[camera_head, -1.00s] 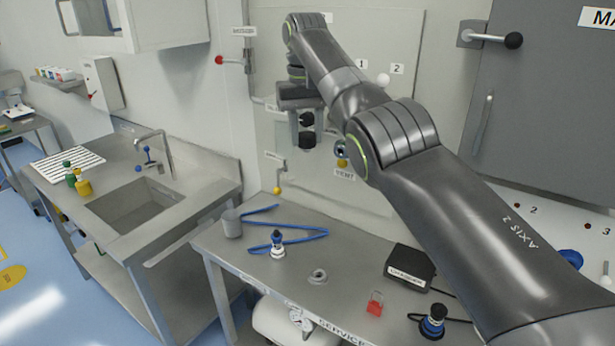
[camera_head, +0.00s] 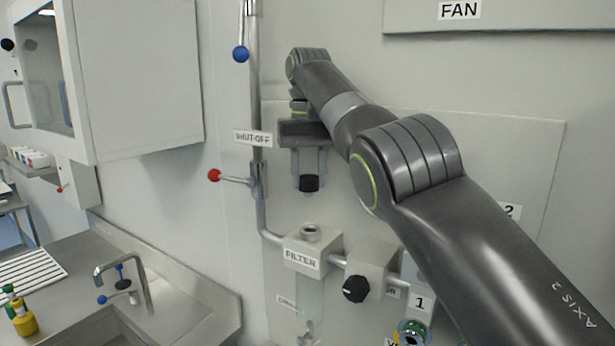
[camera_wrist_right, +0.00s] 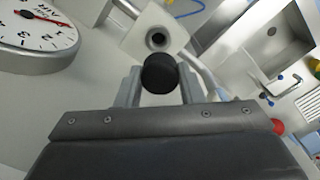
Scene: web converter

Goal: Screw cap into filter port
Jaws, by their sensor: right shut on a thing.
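My right gripper (camera_head: 309,180) comes in from the right and points down. It is shut on a black cap (camera_head: 309,184), held upright between the fingertips. The cap also shows as a dark round top between the fingers in the right wrist view (camera_wrist_right: 159,74). The filter block (camera_head: 313,246), a light box labelled FILTER, is on the wall below the gripper. Its round open port (camera_head: 311,232) faces up; the cap is above it with a clear gap. The port also shows as a dark hole just beyond the cap in the right wrist view (camera_wrist_right: 158,39). My left gripper is not in view.
A pipe with a red-knobbed shut-off lever (camera_head: 215,175) runs down left of the filter. A black knob (camera_head: 355,289) sits right of it. A wall cabinet (camera_head: 135,75) and sink bench are at left. A gauge (camera_wrist_right: 38,35) is near the wrist.

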